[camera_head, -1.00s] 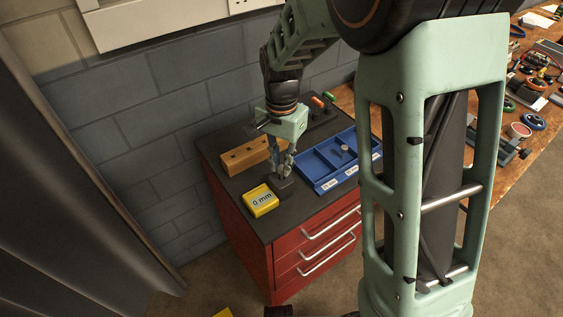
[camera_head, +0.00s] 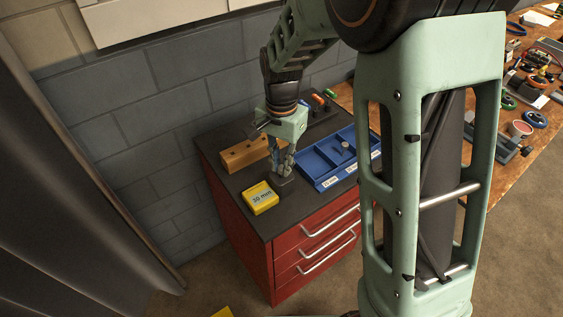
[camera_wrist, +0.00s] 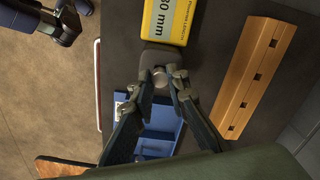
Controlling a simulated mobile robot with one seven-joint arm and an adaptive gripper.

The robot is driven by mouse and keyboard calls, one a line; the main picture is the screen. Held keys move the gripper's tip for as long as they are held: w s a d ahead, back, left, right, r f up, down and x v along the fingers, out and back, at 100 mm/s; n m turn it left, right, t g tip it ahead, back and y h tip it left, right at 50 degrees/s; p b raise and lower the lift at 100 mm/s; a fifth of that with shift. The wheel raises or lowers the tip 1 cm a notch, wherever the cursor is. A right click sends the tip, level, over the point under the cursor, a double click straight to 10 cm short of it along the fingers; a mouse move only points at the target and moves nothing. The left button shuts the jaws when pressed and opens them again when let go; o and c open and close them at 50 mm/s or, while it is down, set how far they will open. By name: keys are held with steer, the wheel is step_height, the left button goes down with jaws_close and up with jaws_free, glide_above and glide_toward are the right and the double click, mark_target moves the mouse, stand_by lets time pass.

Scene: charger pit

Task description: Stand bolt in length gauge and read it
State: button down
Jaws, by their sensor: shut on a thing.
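The length gauge has a yellow display box (camera_head: 261,197) that reads 30 mm; in the wrist view the display (camera_wrist: 168,20) also shows 30 mm. Its dark block (camera_head: 286,182) sits beside the display, and in the wrist view the block (camera_wrist: 152,58) lies just beyond my fingertips. My gripper (camera_head: 282,170) points down over the block. In the wrist view my gripper (camera_wrist: 161,86) is shut on a grey bolt (camera_wrist: 160,79) with a round top, at the block. The bolt's lower part is hidden.
A blue divided tray (camera_head: 325,163) lies right of the gauge, with a grey part (camera_head: 345,146) in it. A wooden block with holes (camera_head: 241,155) stands behind. All are on the dark top (camera_head: 232,184) of a red drawer cabinet (camera_head: 290,262). A cluttered workbench (camera_head: 500,165) is at right.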

steer(key=shift+f+b, duration=0.4)
steer(key=shift+f, duration=0.3)
steer(key=c, duration=1.8)
jaws_free()
steer(key=shift+r, duration=0.1)
step_height(320, 180, up, 12)
